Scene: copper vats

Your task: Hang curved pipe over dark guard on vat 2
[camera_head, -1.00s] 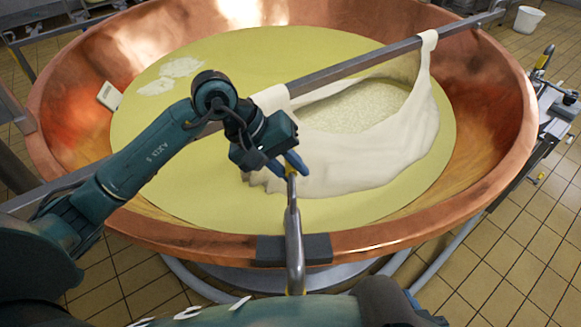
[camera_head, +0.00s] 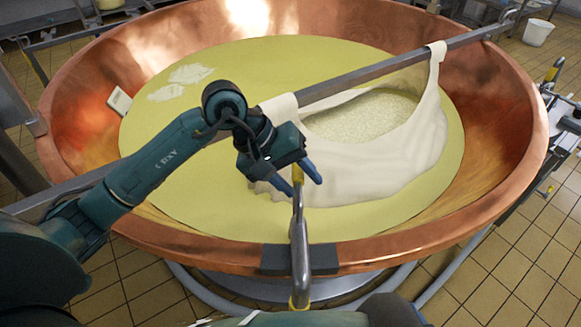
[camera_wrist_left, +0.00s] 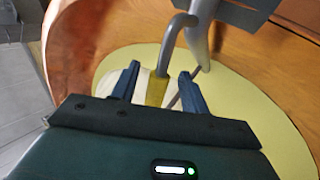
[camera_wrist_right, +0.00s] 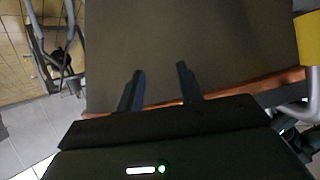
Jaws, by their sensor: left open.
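The curved pipe (camera_head: 299,235) is a grey metal tube with yellow ends. It stands upright at the near rim of the copper vat (camera_head: 420,240), in front of the dark guard (camera_head: 273,259) on that rim. My left gripper (camera_head: 306,178) is open at the pipe's upper yellow end. In the left wrist view, the yellow end (camera_wrist_left: 157,88) shows between the separated fingers (camera_wrist_left: 158,88). In the right wrist view, my right gripper (camera_wrist_right: 161,82) has its fingers apart before a large dark grey surface. Whether it touches that surface is unclear.
A metal bar (camera_head: 380,60) crosses the vat and carries a white cloth (camera_head: 400,150) with curd. Pale yellow liquid (camera_head: 230,70) fills the vat. A white bucket (camera_head: 538,32) stands at the back right. Tiled floor shows at the lower right.

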